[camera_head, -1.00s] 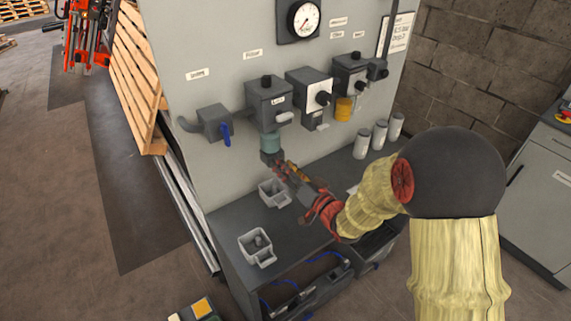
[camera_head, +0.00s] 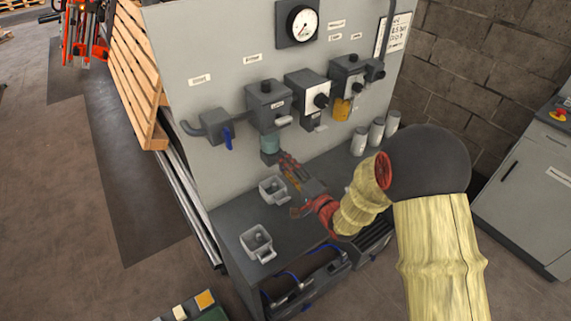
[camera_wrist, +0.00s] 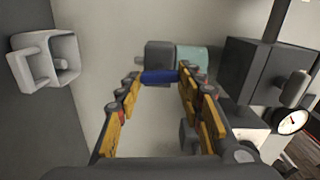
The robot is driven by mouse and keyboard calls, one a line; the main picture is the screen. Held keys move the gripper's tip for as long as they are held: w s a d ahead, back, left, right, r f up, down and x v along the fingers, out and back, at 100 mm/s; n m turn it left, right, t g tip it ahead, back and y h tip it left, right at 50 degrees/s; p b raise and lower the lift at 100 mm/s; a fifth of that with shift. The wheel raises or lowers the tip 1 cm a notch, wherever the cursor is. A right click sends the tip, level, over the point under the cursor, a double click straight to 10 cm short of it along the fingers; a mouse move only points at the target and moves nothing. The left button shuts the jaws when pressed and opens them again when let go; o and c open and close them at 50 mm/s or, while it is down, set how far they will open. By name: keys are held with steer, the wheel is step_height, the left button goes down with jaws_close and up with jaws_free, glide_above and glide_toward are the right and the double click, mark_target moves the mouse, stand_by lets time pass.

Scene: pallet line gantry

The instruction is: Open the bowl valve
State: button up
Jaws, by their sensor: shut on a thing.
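The bowl valve is a small dark grey block (camera_head: 269,158) under the teal filter bowl (camera_head: 270,143) on the panel. In the wrist view the block (camera_wrist: 158,55) sits beside the teal bowl (camera_wrist: 192,58). Its blue handle (camera_wrist: 158,77) lies between my fingertips, roughly in line with the block and bowl. My gripper (camera_wrist: 160,78) is shut on this handle, a fingertip at each end. In the head view my gripper (camera_head: 284,160) reaches the valve from the lower right, and the handle is hidden.
A light grey cup (camera_head: 271,190) stands on the bench below the valve, and another (camera_head: 257,243) is nearer. A blue lever (camera_head: 228,138) hangs on the inlet valve at the left. White canisters (camera_head: 375,132) stand at the right.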

steer(key=shift+m, duration=0.5)
steer(key=shift+p, duration=0.3)
steer(key=o, duration=1.2)
steer(key=shift+c, duration=0.2)
steer(key=v, duration=1.2)
